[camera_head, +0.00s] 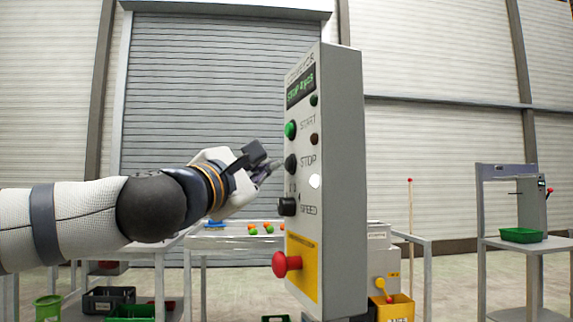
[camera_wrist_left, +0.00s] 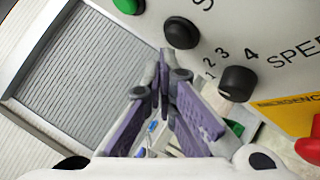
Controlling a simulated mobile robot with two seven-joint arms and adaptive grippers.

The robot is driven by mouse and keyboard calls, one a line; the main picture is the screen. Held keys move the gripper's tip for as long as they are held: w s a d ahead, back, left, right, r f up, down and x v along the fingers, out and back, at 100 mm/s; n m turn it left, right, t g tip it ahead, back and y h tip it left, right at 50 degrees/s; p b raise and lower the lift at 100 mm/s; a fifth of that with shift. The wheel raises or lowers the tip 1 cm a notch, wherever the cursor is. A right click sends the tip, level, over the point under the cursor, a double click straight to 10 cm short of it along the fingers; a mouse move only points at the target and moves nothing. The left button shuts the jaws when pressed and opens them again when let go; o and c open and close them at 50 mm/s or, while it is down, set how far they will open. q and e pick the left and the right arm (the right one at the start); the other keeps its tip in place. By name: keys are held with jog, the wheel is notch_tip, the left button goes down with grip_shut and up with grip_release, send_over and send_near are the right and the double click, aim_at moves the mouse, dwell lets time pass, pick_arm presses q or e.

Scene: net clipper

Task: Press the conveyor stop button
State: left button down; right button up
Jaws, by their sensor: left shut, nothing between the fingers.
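The grey control box (camera_head: 340,180) stands upright in the middle of the head view. Its black stop button (camera_head: 291,164) sits beside the word STOP, below the green start button (camera_head: 291,130). The stop button also shows in the left wrist view (camera_wrist_left: 181,33), above the fingertips. My left gripper (camera_head: 272,168) is shut and empty, its fingertips pointing at the panel just left of the stop button. In the left wrist view the fingers (camera_wrist_left: 164,75) meet at the tips. I cannot tell whether they touch the button. My right gripper is not in view.
Below the stop button are the black speed knob (camera_head: 287,206) and the red emergency button (camera_head: 286,264) on a yellow plate. A table with small coloured pieces (camera_head: 262,229) stands behind. A green tray (camera_head: 521,235) is at right.

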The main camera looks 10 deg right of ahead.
pick_arm(q)
jog(key=shift+a, duration=0.2)
jog(key=a, duration=0.2)
jog(key=s+a, duration=0.1)
jog(key=a, duration=0.1)
jog(key=shift+a, duration=0.35)
dwell(0.7)
